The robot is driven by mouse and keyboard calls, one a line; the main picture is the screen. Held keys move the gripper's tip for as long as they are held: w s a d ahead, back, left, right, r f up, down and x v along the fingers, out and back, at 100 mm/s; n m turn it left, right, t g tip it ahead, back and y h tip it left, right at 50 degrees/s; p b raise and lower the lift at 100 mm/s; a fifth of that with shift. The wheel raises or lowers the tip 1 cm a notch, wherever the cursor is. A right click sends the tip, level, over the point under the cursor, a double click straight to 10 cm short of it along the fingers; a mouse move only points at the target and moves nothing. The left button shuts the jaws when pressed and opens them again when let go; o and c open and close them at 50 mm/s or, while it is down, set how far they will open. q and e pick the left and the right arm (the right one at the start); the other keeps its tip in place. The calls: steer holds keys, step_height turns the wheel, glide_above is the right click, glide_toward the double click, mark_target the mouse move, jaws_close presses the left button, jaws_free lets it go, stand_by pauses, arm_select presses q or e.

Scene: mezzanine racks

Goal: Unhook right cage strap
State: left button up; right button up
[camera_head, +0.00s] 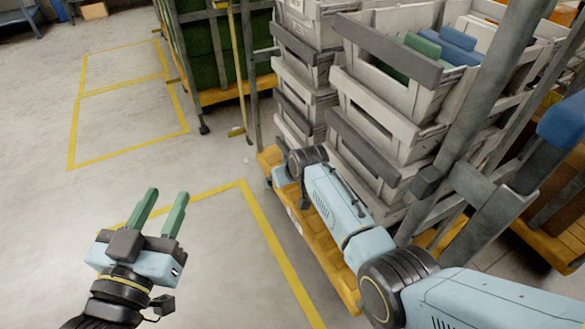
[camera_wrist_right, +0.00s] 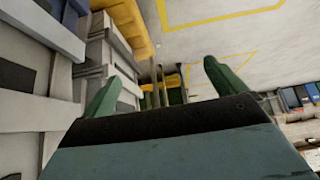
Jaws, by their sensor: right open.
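A narrow yellow strap-like band (camera_head: 236,70) hangs upright beside a grey post, in front of the cage with green contents (camera_head: 200,45), in the head view. Its lower end is near the floor. I cannot tell how it is hooked. My left gripper (camera_head: 167,196) is open and empty over bare floor at the lower left. My right arm reaches along the stacked crates, its wrist low beside them. The fingers of my right gripper do not show clearly in the head view. In the right wrist view, my right gripper (camera_wrist_right: 162,75) is open and empty, apart from the strap.
Grey slatted crates (camera_head: 390,100) stand in stacks on a yellow base (camera_head: 323,245), close to my right arm. A slanted grey post (camera_head: 480,95) stands in front of them. The floor (camera_head: 40,200) at left is clear, with yellow lines.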

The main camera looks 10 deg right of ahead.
arm_select(q)
steer(key=s+a+f+n+g+y+p, duration=0.1)
steer(key=s+a+f+g+y+p, duration=0.3)
steer(key=s+f+g, duration=0.7)
steer(key=shift+a+f+g, duration=0.9)
steer(key=shift+a+f, duration=0.25)
steer(key=shift+f, duration=0.75)
arm_select(e)
steer(key=v, duration=0.6)
steer(key=shift+s, duration=0.25)
arm_select(q)
steer(key=shift+s, duration=0.1)
arm_select(e)
steer(key=shift+s+r, duration=0.1)
